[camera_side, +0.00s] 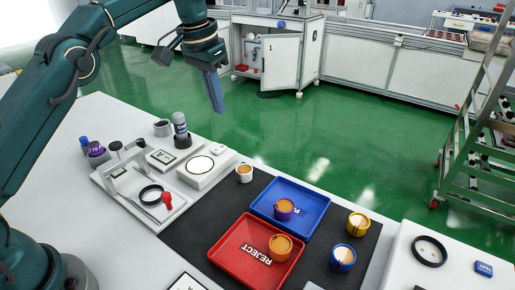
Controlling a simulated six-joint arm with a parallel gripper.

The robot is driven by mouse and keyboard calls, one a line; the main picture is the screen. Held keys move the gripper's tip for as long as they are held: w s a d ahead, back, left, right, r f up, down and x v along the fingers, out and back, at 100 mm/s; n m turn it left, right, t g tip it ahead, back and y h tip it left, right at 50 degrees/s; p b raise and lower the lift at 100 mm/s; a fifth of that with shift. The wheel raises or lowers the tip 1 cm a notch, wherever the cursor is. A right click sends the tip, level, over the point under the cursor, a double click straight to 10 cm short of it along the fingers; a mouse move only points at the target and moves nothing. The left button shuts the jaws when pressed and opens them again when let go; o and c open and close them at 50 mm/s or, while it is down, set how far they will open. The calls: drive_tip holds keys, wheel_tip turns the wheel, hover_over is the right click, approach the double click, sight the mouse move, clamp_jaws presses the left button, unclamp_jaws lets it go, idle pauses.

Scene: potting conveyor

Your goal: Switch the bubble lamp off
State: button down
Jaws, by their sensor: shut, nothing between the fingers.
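A white box (222,177) with a bright round disc ringed in black (199,164) lies at the back left of the black mat. It may be the bubble lamp, but no label on it can be read. A small dark mark (218,149) shows at its back edge; I cannot tell whether it is a switch. My gripper (217,106) hangs high above the far table edge, pointing down, apart from everything. Its fingers are together and empty.
A white fixture (130,205) with a black ring and red knob stands left. The black mat (205,215) carries a red REJECT tray (222,262), a blue tray (275,187) and several filled cups. Small bottles stand at the back left. Air around my gripper is clear.

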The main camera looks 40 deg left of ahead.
drive_tip(key=shift+n+t, duration=0.3)
drive_tip(key=shift+n, duration=0.4)
drive_tip(key=a, duration=0.3)
drive_tip(key=a+r, duration=0.1)
drive_tip(key=shift+w+a, duration=0.25)
drive_tip(key=shift+a, duration=0.1)
approach(217, 149)
drive_tip(key=x, duration=0.5)
drive_tip(key=shift+w+d+f, duration=0.1)
drive_tip(key=shift+w, duration=0.2)
drive_tip(key=shift+s+f, duration=0.1)
drive_tip(key=shift+f, duration=0.55)
